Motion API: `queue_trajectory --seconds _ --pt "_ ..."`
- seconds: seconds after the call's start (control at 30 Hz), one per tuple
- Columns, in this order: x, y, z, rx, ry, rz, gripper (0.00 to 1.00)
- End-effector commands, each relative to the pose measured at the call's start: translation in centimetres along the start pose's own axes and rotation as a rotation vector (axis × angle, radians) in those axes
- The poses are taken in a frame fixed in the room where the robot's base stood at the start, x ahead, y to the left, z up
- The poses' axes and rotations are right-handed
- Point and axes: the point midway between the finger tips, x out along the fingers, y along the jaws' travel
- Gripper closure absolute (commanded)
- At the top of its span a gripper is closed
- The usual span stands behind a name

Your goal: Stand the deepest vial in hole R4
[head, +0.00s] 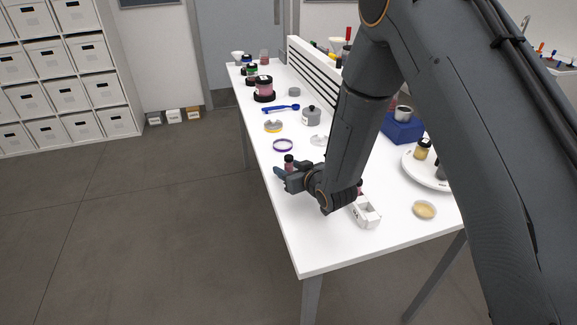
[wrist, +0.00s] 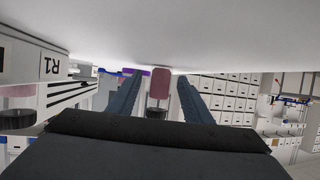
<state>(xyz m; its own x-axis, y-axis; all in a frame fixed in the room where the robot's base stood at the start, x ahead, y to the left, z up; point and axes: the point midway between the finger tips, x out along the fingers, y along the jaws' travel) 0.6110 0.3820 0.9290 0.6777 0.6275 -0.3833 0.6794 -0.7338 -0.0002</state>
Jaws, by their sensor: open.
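A pink vial with a black cap (wrist: 159,84) stands on the table between the two fingers of my gripper (wrist: 159,77) in the wrist view, which shows the scene upside down. My gripper is open, and a gap shows on each side of the vial. In the head view my gripper (head: 281,173) is low over the table, with the vial's dark cap (head: 289,158) above the fingers. The white rack (head: 367,214) is right of my gripper, partly hidden by my arm. Its R1 label (wrist: 49,66) shows in the wrist view; hole R4 cannot be made out.
Another pink vial with a dark cap (wrist: 16,104) is at the wrist view's left edge. A purple ring (head: 283,145), a grey lidded pot (head: 311,115) and a blue spoon (head: 283,108) lie farther back. A shallow dish (head: 425,210) is right of the rack. The near table corner is clear.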

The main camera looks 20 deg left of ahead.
Motion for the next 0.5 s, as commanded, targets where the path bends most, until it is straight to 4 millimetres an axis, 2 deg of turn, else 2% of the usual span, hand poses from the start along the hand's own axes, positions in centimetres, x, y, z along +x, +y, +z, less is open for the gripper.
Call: queue_trajectory --seconds 0.07,0.3,0.5 --pt "-0.01 0.02 -0.01 0.0 0.0 0.0 0.58" --pt "-0.03 0.03 -0.03 0.0 0.0 0.0 0.98" --pt "-0.03 0.03 -0.04 0.0 0.001 0.0 0.98"
